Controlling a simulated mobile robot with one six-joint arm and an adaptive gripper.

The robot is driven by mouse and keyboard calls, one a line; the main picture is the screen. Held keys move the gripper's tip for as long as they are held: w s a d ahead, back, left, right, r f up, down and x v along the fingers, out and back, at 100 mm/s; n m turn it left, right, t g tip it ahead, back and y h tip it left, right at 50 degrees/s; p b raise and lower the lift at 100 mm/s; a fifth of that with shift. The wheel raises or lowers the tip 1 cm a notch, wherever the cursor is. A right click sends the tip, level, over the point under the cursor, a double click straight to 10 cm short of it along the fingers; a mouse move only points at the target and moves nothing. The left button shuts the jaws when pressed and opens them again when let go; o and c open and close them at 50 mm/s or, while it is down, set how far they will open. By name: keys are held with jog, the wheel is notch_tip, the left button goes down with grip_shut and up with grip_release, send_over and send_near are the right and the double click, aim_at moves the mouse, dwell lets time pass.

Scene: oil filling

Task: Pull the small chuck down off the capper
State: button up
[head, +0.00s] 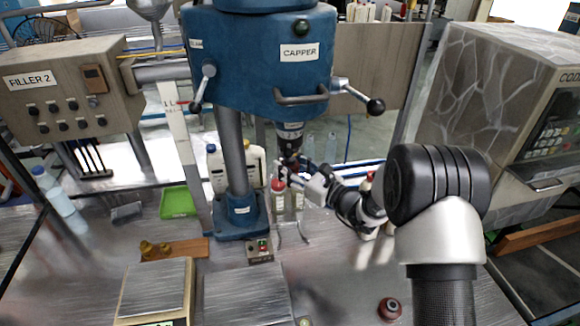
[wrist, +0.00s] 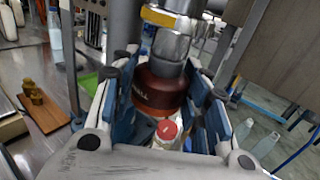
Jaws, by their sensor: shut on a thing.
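The blue capper (head: 262,62) stands on a column with its dark spindle (head: 290,137) pointing down. In the wrist view the silver spindle end (wrist: 170,42) has a yellow band. The dark red-brown chuck (wrist: 160,88) sits directly under it, with partly hidden white lettering. I see no clear gap between chuck and spindle. My gripper (wrist: 163,102) is shut on the chuck, its blue-padded fingers on both sides. In the head view my gripper (head: 291,172) reaches in from the right below the spindle and mostly hides the chuck.
A red-capped bottle (head: 278,198) stands right below the chuck, close to my gripper. The capper column (head: 232,150) is just left. Another dark red round part (head: 390,308) lies at the front. A wooden board (head: 185,249) holds brass pieces. A small switch box (head: 260,250) is in front.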

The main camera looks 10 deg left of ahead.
jog(key=shift+f, duration=0.25)
dwell(0.7)
notch_tip(320, 180, down, 3)
jog(key=b, duration=0.3)
jog(key=shift+r, duration=0.1)
jog(key=shift+r, duration=0.1)
jog(key=v, duration=1.3)
dwell(0.7)
dwell(0.4)
